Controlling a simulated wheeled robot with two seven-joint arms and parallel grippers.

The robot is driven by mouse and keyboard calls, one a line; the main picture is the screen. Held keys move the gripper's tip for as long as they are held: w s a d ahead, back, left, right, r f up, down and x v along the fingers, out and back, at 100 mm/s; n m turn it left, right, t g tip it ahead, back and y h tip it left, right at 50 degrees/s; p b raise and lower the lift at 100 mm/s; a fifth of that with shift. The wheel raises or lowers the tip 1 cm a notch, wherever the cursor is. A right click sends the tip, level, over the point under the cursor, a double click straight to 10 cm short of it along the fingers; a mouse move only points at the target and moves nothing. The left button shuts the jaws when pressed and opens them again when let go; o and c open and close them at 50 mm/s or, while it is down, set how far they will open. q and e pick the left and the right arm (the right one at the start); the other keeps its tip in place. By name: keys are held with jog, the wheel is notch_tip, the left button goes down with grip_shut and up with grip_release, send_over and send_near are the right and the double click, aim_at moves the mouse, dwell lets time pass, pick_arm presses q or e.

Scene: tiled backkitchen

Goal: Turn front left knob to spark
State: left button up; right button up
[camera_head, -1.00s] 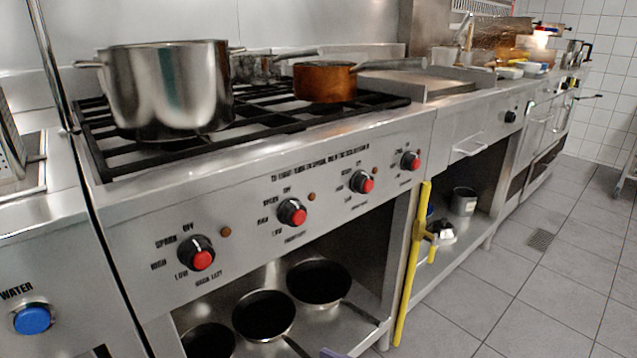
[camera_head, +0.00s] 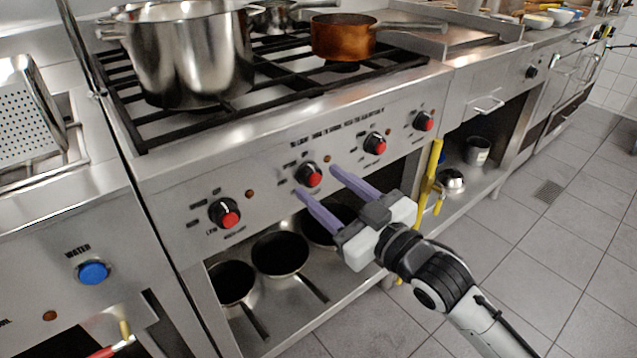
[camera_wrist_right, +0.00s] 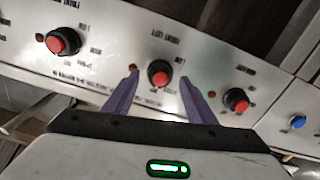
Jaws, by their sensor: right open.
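The stove's front panel (camera_head: 270,190) carries a row of black knobs with red caps. The leftmost knob is at the panel's left (camera_head: 224,214); the second knob from the left (camera_head: 310,175) is beside my right gripper. The labels are too blurred to read for certain which is front left. My right gripper (camera_head: 315,180) is open, its purple fingers pointing at the panel, one on each side of the second knob. In the right wrist view that knob (camera_wrist_right: 160,73) lies between the fingertips, and contact cannot be told. My left gripper is not in view.
A large steel pot (camera_head: 185,60) and a copper pan (camera_head: 342,38) stand on the burner grate. Several pans, such as one black pan (camera_head: 280,254), sit on the shelf below. A blue water knob (camera_head: 93,272) is at left. A yellow pipe (camera_head: 430,175) stands right of the stove.

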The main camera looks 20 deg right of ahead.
jog(key=shift+x, duration=1.15)
jog(key=c, duration=1)
jog(key=shift+c, duration=0.2)
